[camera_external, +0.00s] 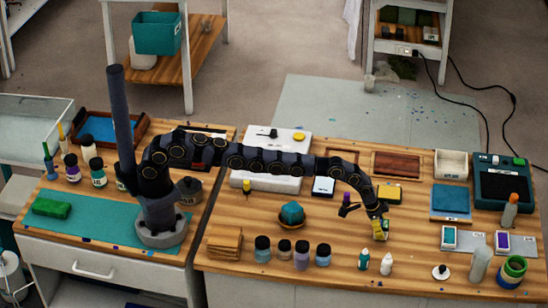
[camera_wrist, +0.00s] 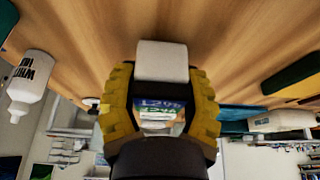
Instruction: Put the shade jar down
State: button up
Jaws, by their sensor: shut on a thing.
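My gripper (camera_external: 379,229) points down over the right part of the front wooden table. In the wrist view, its two yellow fingers (camera_wrist: 160,105) are shut on the shade jar (camera_wrist: 160,62). The jar has a broad pale end towards the wood and a blue and green label between the fingers. The fingers hide its sides. In the outside view the jar is mostly hidden by the gripper, and I cannot tell whether it touches the table.
A white ink bottle (camera_external: 386,265) and a teal bottle (camera_external: 363,261) stand just in front of the gripper; the white one also shows in the wrist view (camera_wrist: 30,80). Several jars (camera_external: 302,256) stand to the left. Bare wood (camera_external: 415,238) lies to the right.

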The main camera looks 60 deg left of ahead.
jog(key=shift+f, duration=0.2)
jog(key=shift+f, duration=0.15)
jog(key=o, duration=1.1)
jog(key=shift+v, duration=0.9)
jog(key=v, duration=0.6)
